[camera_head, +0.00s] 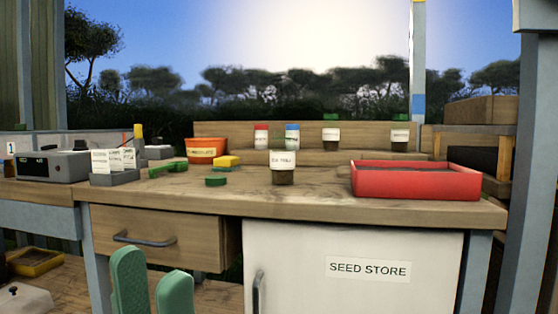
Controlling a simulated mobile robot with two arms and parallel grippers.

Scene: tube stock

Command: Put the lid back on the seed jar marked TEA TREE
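A jar (283,168) with a white label and dark contents stands upright on the bench, near the middle. Its label is small and blurred but seems to read TEA TREE. A flat green lid (215,181) lies on the bench to the left of the jar, apart from it. Some green shows just above and behind the jar; I cannot tell what it belongs to. My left gripper (152,270) shows as two green fingers at the bottom left, spread apart with nothing between them, in front of the drawer and below the bench top. My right gripper is not in view.
A red tray (415,184) fills the bench's right side. Labelled jars with green lids (331,136) stand on the back shelf. An orange pot (206,150), yellow block (227,160), card holder (115,178) and grey device (53,165) stand left. A drawer (150,238) is below.

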